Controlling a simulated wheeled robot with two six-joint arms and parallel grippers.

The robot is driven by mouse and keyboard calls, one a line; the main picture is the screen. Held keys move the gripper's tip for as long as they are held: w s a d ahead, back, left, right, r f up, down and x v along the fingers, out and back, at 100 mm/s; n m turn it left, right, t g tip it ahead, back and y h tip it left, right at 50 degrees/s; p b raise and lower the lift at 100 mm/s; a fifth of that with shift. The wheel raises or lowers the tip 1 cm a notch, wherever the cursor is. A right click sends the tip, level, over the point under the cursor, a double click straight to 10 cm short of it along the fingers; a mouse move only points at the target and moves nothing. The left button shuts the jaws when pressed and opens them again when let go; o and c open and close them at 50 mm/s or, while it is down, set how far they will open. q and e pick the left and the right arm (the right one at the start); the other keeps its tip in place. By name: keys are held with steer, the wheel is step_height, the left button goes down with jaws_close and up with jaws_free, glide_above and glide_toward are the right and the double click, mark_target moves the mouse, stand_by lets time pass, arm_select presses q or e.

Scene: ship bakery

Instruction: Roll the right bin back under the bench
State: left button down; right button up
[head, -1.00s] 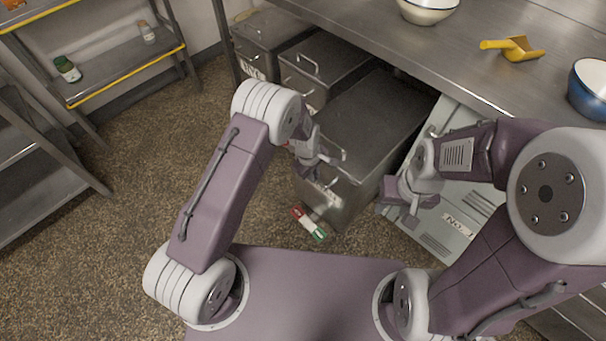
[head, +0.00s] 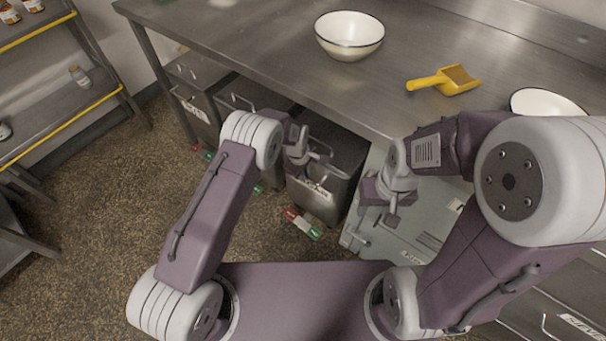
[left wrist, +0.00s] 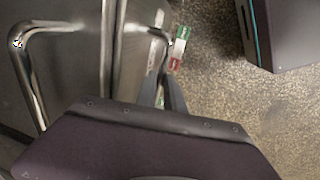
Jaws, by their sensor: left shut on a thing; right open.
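The right bin (head: 306,196) is a dark metal bin with a pale label on its front. My right gripper (head: 392,210) is open and empty, to the right of the bin and above a pale grey cabinet (head: 405,235).
The middle bin (head: 240,95) and left bin (head: 195,75) stand to the left under the bench. Red, white and green floor markers (head: 303,224) lie before the bins. A bowl (head: 350,35) and yellow scoop (head: 445,80) are on the bench.

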arm_select(q)
steer(key=shift+w+d, duration=0.1)
steer(key=shift+w, duration=0.05)
steer(key=shift+r, duration=0.1)
steer(key=c, duration=1.7)
jaws_free()
steer(key=shift+w, duration=0.1)
steer(key=shift+o, duration=1.2)
steer(key=shift+d, duration=0.1)
step_height(320, 180, up, 9)
steer(key=s+a+p, duration=0.1)
steer(key=p, duration=0.1)
steer(key=shift+s, duration=0.2)
